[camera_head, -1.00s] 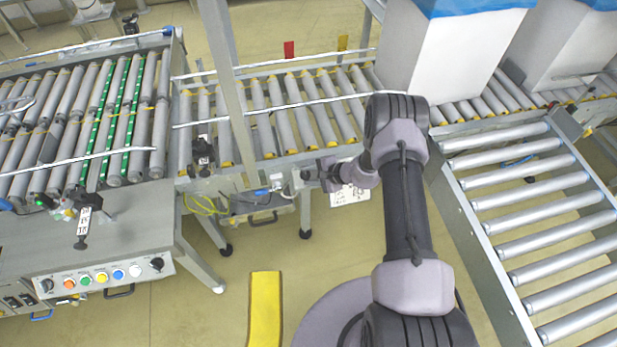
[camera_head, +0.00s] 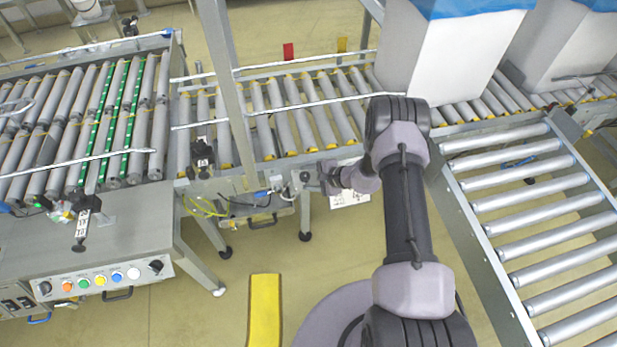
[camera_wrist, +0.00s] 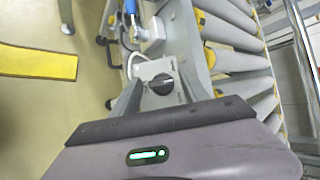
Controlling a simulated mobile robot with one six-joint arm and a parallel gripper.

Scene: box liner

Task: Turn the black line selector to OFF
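The black line selector (camera_wrist: 162,84) is a round knob with a white pointer mark on a light grey plate. In the wrist view it sits between my gripper's two grey fingers, with the lettering too small to read. My gripper (camera_wrist: 160,95) is open, and the knob shows free between the fingers; I cannot tell the exact gap in depth. In the head view my gripper (camera_head: 322,178) is just right of the small selector box (camera_head: 304,178) on the conveyor's front side.
A control panel (camera_head: 105,277) with coloured buttons and other black knobs stands at lower left. A metal post (camera_head: 228,80) rises left of the selector. Cables (camera_head: 205,207) hang beside it. The roller conveyor (camera_head: 300,110) lies behind, and a yellow floor strip (camera_head: 264,310) in front.

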